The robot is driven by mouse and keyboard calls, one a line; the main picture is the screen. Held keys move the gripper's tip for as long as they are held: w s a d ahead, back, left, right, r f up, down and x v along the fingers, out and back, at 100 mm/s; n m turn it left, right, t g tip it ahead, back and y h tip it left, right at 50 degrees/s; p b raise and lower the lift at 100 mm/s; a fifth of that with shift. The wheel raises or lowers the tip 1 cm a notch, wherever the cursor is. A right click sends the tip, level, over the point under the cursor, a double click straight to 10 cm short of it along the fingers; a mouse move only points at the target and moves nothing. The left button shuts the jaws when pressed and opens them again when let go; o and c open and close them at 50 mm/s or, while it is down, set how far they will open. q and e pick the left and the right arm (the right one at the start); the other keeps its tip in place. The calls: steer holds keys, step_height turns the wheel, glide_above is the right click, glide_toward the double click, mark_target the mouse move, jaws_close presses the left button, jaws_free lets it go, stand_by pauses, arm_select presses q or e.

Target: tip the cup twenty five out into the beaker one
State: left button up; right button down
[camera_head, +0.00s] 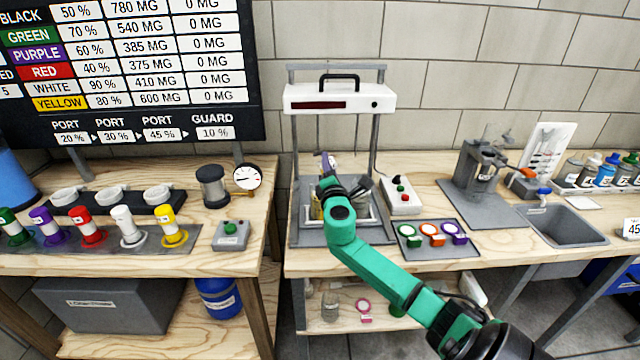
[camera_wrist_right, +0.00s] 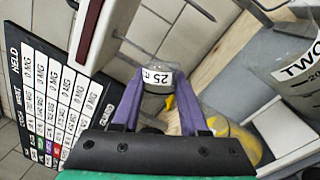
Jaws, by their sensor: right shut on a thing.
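The cup twenty five (camera_wrist_right: 158,76) is a small clear cup with a white "25" label, seen in the right wrist view. My right gripper (camera_wrist_right: 160,84) is shut on it, with a purple finger on each side. In the head view my right gripper (camera_head: 328,162) is above the grey tray of the white-topped frame, and the cup is hard to make out there. A clear vessel with yellow contents (camera_wrist_right: 238,140) is partly hidden behind the gripper; its label is not visible, so I cannot tell whether it is beaker one. My left gripper is not in view.
A beaker labelled "TWO" (camera_wrist_right: 295,75) stands close by in the right wrist view. The white-topped frame (camera_head: 340,97) rises behind my gripper. A button box (camera_head: 402,196) and a pad with coloured rings (camera_head: 438,238) are to the right.

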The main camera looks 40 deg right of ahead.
steer(key=shift+w+a+r+n+t, duration=0.1)
steer(key=shift+a+n+t, duration=0.1)
steer(key=shift+n, duration=0.65)
steer(key=shift+w+a+r+n+t, duration=0.1)
steer(key=shift+a+n, duration=0.05)
steer(key=shift+n, duration=0.7)
stand_by(1.3)
stand_by(0.8)
